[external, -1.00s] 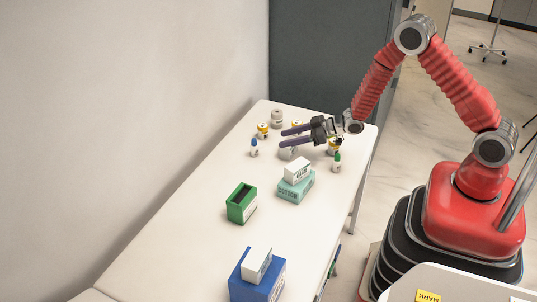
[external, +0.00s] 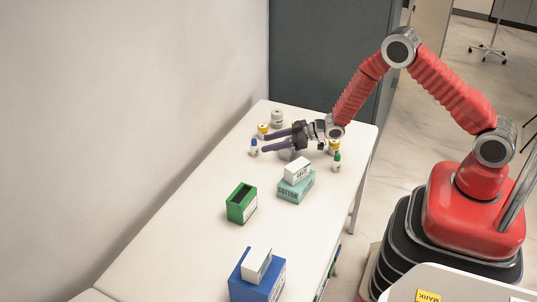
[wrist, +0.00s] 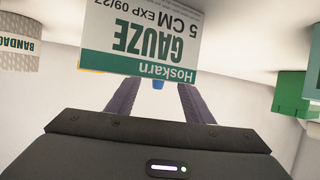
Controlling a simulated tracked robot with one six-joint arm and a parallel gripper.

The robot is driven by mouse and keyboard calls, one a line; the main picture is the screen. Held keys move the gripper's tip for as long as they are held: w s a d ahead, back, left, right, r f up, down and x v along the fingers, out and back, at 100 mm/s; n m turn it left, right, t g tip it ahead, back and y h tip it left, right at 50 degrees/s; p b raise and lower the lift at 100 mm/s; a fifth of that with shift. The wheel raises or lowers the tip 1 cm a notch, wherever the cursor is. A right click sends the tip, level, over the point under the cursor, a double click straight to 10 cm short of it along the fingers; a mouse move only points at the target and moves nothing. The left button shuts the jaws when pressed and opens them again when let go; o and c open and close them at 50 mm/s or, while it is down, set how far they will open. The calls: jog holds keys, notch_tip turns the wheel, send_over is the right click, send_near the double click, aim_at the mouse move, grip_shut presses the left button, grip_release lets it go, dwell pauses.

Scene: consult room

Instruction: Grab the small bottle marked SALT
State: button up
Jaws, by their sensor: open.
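A small bottle with a blue cap (external: 254,148) stands on the table near the wall; its label is too small to read. My gripper (external: 267,142) is open and low over the table, its dark fingers pointing at that bottle from the right, apart from it as far as I can tell. In the wrist view a bit of blue (wrist: 158,85) shows between the fingers, mostly hidden behind a gauze box (wrist: 140,40). Other small bottles are a yellow-banded one (external: 263,129), another yellow one (external: 334,147) and a green-capped one (external: 337,163). I cannot read SALT on any.
A grey-white roll (external: 277,118) stands at the back. A white box on a teal cotton box (external: 294,190), a green box (external: 242,204) and a blue box (external: 257,280) stand nearer. The wall is close on the left. The table's middle left is clear.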

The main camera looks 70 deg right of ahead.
jog(key=shift+x, duration=2.3)
jog(key=shift+d, duration=0.1)
grip_shut()
jog(key=shift+r, duration=0.1)
notch_tip(320, 180, up, 10)
